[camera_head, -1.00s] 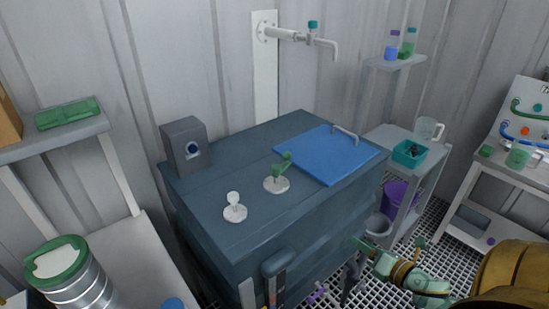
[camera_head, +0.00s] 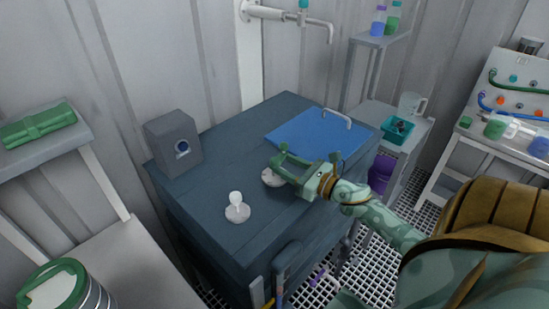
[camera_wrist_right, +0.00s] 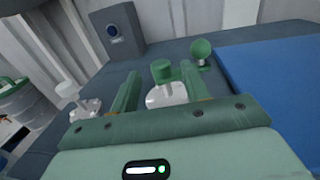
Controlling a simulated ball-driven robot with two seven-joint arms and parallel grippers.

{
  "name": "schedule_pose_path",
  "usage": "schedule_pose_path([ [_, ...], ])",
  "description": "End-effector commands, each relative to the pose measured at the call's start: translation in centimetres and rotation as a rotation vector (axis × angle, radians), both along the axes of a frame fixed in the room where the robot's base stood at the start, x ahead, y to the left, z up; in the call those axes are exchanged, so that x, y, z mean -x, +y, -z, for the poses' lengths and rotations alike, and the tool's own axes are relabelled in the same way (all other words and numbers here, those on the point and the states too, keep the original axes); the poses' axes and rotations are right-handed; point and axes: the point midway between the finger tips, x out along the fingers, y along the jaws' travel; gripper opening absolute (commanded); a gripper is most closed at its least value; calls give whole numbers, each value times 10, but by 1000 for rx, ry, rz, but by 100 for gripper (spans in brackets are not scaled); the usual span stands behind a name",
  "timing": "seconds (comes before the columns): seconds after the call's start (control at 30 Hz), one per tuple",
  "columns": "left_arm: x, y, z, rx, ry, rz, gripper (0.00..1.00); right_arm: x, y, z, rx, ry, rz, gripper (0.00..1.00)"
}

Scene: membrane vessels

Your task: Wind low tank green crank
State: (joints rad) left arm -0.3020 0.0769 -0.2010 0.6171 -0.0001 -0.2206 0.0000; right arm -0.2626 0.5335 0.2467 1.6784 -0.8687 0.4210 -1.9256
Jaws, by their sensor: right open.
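The low tank (camera_head: 215,165) is a dark blue-grey box with a flat top. The green crank stands on a round white base (camera_head: 270,178) on that top, mostly hidden by my right gripper (camera_head: 281,161) in the head view. In the right wrist view, the green crank's upright stub (camera_wrist_right: 161,71) shows between the two open fingers of my right gripper (camera_wrist_right: 158,82), with a gap on each side. A round green knob (camera_wrist_right: 201,48) shows just beyond the right finger. My left gripper is not in view.
A white knob (camera_head: 237,207) on a round base stands left of the green crank. A blue panel with a handle (camera_head: 320,133) covers the right back of the top. A grey box (camera_head: 173,145) stands at the back left. A tap (camera_head: 304,17) hangs above.

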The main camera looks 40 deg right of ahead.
Motion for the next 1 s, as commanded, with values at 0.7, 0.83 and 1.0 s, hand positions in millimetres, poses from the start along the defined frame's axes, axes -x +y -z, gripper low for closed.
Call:
schedule_pose_path([
  [0.7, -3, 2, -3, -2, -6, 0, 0, -48, 10, 1, -2, 1, 1, 27],
  [0.83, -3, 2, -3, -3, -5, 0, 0, -48, 10, 1, -2, 1, 1, 0],
  [1.0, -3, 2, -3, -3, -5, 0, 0, -48, 10, 0, -2, 0, 6, 0],
])
